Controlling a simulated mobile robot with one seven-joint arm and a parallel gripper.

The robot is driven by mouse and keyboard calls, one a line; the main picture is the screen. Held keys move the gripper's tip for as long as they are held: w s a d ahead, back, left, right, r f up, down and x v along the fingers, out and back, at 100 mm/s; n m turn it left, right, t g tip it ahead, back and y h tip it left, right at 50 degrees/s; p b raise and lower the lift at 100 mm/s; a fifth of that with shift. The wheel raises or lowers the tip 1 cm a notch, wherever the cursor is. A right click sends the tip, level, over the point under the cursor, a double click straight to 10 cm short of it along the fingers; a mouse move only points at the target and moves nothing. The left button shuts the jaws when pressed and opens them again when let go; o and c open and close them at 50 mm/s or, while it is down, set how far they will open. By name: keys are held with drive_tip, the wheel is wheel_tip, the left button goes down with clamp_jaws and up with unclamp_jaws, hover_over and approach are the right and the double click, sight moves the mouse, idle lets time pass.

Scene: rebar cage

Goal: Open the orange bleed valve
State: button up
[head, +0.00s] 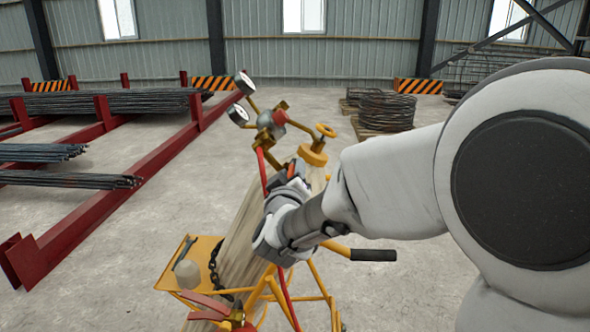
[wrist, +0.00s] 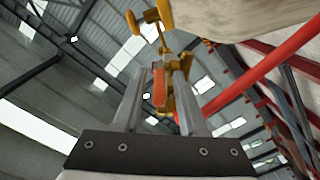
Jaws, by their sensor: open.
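An orange piece (wrist: 160,88), which looks like the bleed valve's handle, shows between my gripper's two fingers in the wrist view, with brass-yellow fittings (wrist: 165,60) beyond it. My gripper (wrist: 160,80) is open, with a finger on either side of it; I cannot tell whether either touches. In the head view my gripper (head: 288,176) is beside the gas cylinder (head: 250,226), below the brass regulator (head: 270,121) and its two gauges. My wrist hides much of the valve area there.
A yellow handwheel (head: 325,131) tops the cylinder. A red hose (head: 265,170) runs down the cylinder, and it also crosses the wrist view (wrist: 255,75). The yellow cart (head: 180,272) has a black handle grip (head: 373,255). Red racks with rebar (head: 100,103) stand left. Floor is clear between.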

clamp_jaws()
idle(1.5)
